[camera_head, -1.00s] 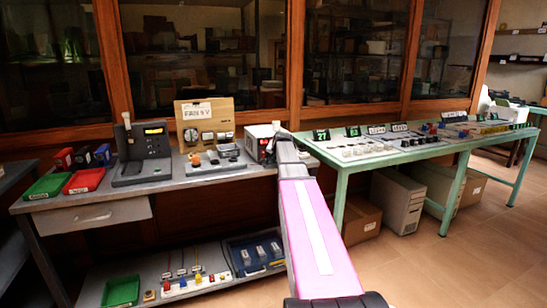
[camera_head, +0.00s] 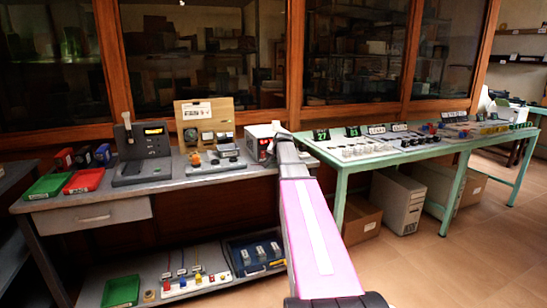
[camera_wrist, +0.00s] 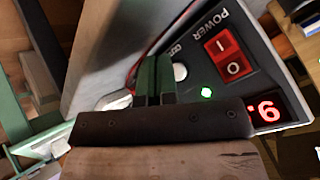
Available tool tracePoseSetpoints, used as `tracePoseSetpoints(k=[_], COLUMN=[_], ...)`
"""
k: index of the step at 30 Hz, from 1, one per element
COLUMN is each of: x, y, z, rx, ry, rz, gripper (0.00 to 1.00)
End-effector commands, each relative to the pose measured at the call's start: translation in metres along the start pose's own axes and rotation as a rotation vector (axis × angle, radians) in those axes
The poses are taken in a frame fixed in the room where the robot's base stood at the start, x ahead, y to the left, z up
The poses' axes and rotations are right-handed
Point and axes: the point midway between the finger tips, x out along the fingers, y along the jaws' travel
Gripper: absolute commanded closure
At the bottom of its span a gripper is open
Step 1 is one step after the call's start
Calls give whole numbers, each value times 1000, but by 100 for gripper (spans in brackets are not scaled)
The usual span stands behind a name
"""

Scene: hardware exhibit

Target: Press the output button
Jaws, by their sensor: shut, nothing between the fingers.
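The power supply box (camera_head: 260,138) stands at the right end of the grey bench, partly hidden by my arm. In the wrist view its front panel (camera_wrist: 240,75) shows a red rocker switch (camera_wrist: 228,55) marked POWER, a lit green lamp (camera_wrist: 207,93) and a lit red digit display (camera_wrist: 265,110). A round pale button (camera_wrist: 180,72) sits beside a small label, just right of my fingers; it appears to be the output button. My gripper (camera_wrist: 157,68) is shut and empty, its tips close to the panel beside this button. Contact cannot be told.
A pale knob or plug (camera_wrist: 115,100) lies left of my fingers in the wrist view. On the grey bench (camera_head: 215,172) stand a wooden meter panel (camera_head: 222,108), a dark device (camera_head: 143,142) and red (camera_head: 84,181) and green trays (camera_head: 47,187). A green table (camera_head: 340,170) stands right.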

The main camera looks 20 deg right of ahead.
Motion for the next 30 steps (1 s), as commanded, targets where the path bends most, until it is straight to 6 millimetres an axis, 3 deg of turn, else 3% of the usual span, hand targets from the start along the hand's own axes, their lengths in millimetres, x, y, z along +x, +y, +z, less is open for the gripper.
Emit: tracePoseSetpoints(k=[22, 30], x=[-40, -42], y=[28, 30], z=[29, 30], rx=[1, 0], ry=[0, 0], rz=[0, 0], gripper=[100, 100])
